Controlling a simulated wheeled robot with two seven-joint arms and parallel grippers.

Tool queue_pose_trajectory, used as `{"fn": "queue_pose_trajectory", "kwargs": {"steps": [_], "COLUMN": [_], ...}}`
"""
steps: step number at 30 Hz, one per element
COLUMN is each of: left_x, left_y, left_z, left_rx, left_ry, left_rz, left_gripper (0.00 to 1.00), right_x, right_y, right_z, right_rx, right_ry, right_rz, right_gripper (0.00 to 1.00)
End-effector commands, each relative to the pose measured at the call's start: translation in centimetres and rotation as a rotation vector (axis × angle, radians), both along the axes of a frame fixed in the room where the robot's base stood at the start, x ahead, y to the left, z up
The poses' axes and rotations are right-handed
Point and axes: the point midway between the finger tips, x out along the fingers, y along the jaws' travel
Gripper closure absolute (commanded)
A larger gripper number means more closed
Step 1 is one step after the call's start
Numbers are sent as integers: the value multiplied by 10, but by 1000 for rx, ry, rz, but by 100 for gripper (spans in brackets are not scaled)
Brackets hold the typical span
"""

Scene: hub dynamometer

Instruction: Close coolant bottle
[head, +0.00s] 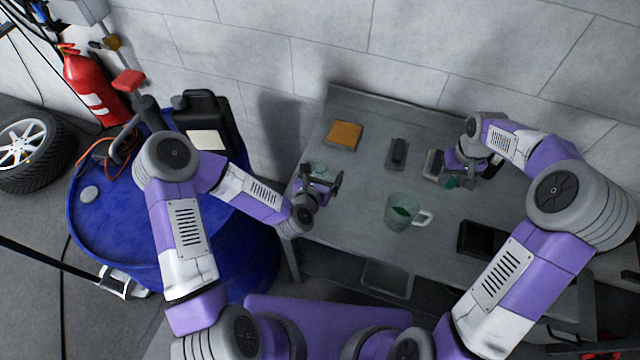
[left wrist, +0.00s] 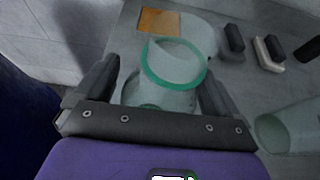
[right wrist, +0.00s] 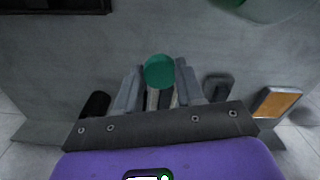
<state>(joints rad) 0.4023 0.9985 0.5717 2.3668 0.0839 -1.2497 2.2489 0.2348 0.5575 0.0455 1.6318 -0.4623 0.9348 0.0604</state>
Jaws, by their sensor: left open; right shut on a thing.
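The coolant bottle (left wrist: 165,95) is translucent with a green ring around its neck and an open mouth. In the left wrist view it stands between the fingers of my left gripper (left wrist: 160,90), which is open. In the head view the bottle (head: 318,168) is mostly hidden by my left gripper (head: 320,182) at the table's left side. My right gripper (head: 458,172) is shut on a round green cap (right wrist: 159,71), held over the table's right part. The cap also shows in the head view (head: 449,183), well apart from the bottle.
A translucent jug (head: 401,212) with a white handle stands between the grippers on the grey table (head: 365,185). An orange-brown block (head: 344,134) and a dark block (head: 397,152) lie behind. A black object (head: 482,240) lies at right. A blue drum (head: 105,230) carries a black canister (head: 207,118).

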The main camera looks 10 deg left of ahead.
Motion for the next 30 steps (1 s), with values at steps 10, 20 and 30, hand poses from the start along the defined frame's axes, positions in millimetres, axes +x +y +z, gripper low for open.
{"fn": "queue_pose_trajectory", "kwargs": {"steps": [10, 20, 30], "left_x": [0, 0, 0], "left_y": [0, 0, 0], "left_z": [0, 0, 10], "left_rx": [0, 0, 0], "left_ry": [0, -1, -2], "left_rz": [0, 0, 0], "left_gripper": [37, 65, 66], "right_x": [0, 0, 0], "right_y": [0, 0, 0], "right_z": [0, 0, 2], "right_rx": [0, 0, 0], "right_ry": [0, 0, 0], "right_rz": [0, 0, 0], "right_gripper": [95, 95, 95]}}
